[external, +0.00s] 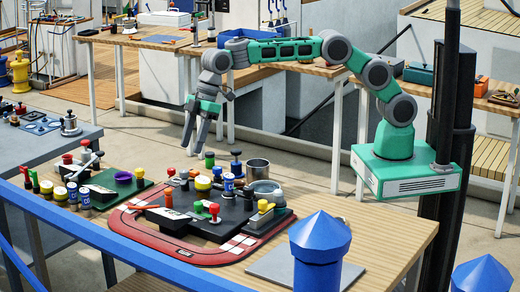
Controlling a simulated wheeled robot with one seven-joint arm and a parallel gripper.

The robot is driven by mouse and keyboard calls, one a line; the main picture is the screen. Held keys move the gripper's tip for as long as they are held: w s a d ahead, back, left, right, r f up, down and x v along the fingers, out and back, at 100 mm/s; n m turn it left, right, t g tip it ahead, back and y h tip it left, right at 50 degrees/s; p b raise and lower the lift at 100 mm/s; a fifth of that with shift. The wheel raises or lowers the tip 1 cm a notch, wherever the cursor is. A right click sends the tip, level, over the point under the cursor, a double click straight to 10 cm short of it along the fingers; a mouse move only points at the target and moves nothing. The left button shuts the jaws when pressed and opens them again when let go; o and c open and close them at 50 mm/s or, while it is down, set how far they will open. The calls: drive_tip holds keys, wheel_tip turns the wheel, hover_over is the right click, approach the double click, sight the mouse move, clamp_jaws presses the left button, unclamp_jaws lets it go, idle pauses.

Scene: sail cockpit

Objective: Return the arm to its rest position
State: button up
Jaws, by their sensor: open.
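My arm reaches left from its green base box at the right side of the external view, with its links raised and roughly level. My gripper (194,150) hangs from the wrist, pointing down, above the far edge of the work table (390,232). Its fingers are apart and nothing shows between them. It is clear of the objects on the table below.
A red-bordered mat (155,243) with a black board and several coloured pieces lies under and in front of my gripper. A metal pot (257,170) stands close by. Blue pointed posts (319,250) rise in the foreground. A dark pole (455,110) stands beside my base.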

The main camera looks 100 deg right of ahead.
drive_tip(key=s+d+r+m, duration=0.1)
drive_tip(key=s+d+r, duration=0.15)
drive_tip(key=s, duration=0.55)
drive_tip(key=s+d+r+m, duration=0.15)
drive_tip(key=s+r, duration=0.25)
drive_tip(key=s, duration=0.4)
drive_tip(key=s+d+f+m+h, duration=0.1)
drive_tip(key=s+d+f, duration=0.1)
drive_tip(key=s, duration=0.9)
drive_tip(key=s+d+f+m+h, duration=0.1)
drive_tip(key=s+f, duration=0.4)
drive_tip(key=s, duration=0.7)
drive_tip(key=shift+s+d+f+m, duration=0.15)
drive_tip(key=shift+d+f+m, duration=0.05)
drive_tip(key=shift+d+m, duration=0.55)
